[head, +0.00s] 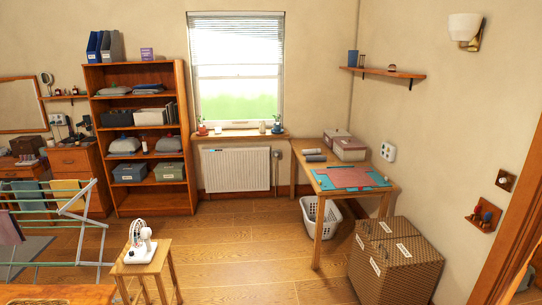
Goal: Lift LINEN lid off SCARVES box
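I cannot read any label, so I cannot tell which box is SCARVES or which lid is LINEN. Two lidded boxes stand at the back of the wooden table: a pale box (337,136) and a pinkish box with a pale top (350,148) just in front of it. On the lower shelf of the bookcase are a blue-grey box (130,172) and a green-grey box (169,171). A brown woven hamper (395,275) with white labels on its top and side stands closed at the right. Neither gripper is in view.
The table (322,190) also carries a pink and teal mat (350,179). A white basket (320,217) is under it. A stool (145,262) with a small white fan and a drying rack (65,225) stand at the left. The middle floor (245,240) is clear.

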